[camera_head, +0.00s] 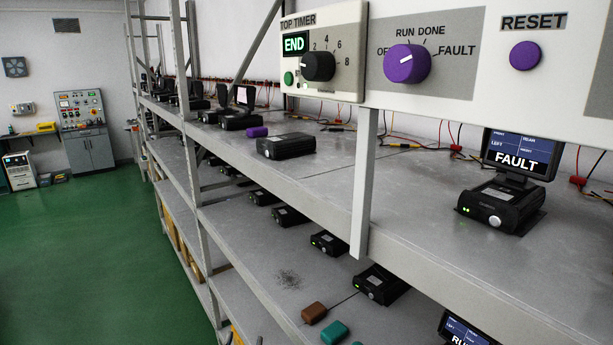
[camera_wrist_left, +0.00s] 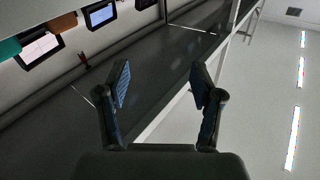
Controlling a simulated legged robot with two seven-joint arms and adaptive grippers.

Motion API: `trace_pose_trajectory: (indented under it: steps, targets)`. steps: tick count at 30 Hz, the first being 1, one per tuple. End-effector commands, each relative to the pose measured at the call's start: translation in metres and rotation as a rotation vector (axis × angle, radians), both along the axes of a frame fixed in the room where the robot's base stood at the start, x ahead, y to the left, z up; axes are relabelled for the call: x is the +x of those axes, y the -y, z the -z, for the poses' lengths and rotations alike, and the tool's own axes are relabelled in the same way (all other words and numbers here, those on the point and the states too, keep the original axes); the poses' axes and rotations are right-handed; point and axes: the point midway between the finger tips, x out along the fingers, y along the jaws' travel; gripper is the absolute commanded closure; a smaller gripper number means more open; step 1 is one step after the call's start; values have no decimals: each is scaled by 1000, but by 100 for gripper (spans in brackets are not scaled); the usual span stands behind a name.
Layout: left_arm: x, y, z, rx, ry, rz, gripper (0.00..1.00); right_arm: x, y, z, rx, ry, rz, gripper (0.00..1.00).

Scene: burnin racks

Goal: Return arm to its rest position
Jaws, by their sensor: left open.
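My left gripper (camera_wrist_left: 161,82) is open and empty in the left wrist view, its two dark fingers with blue-grey pads spread apart. Nothing is between the fingers. In the head view only small dark tips show at the bottom edge, left of centre, in front of the lower shelf; they look like its fingertips. The rest of my left arm is out of the head view. My right gripper is in neither view.
A metal rack's upper shelf (camera_head: 400,190) holds black devices; one (camera_head: 500,205) has a screen reading FAULT. The control panel (camera_head: 450,50) has a purple knob (camera_head: 407,64). Brown (camera_head: 314,313) and teal (camera_head: 334,331) blocks lie on the lower shelf. The green floor (camera_head: 80,240) is open at left.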

Motion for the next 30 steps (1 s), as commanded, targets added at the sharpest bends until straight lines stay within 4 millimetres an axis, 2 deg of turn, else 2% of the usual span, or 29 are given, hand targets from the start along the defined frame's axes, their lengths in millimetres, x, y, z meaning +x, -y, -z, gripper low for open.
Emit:
trace_pose_trajectory:
  steps: [1, 3, 5, 6, 9, 10, 13, 18, 26, 27, 30]
  targets:
    - [-18, -8, 42, -13, -115, -25, 33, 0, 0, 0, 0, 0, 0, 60]
    - [-46, -19, 93, -15, -274, -56, 33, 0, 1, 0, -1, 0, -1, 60]
    - [-74, -27, 134, -14, -409, -74, 33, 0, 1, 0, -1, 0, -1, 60]
    - [-95, -32, 160, -12, -500, -83, 33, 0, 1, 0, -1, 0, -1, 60]
    - [-151, -41, 213, -2, -711, -91, 33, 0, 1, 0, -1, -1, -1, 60]
    - [-167, -43, 225, 2, -764, -91, 33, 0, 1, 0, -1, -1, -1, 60]
    - [-213, -48, 255, 14, -917, -83, 33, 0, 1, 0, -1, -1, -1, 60]
    - [-280, -52, 286, 29, -1115, -59, 33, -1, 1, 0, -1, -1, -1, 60]
    - [-369, -55, 308, 50, -1364, -8, 33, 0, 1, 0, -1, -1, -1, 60]
    - [-360, -55, 324, 52, -1362, -9, 33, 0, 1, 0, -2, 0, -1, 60]
    - [-353, -53, 357, 53, -1372, -9, 33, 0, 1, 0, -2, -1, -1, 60]
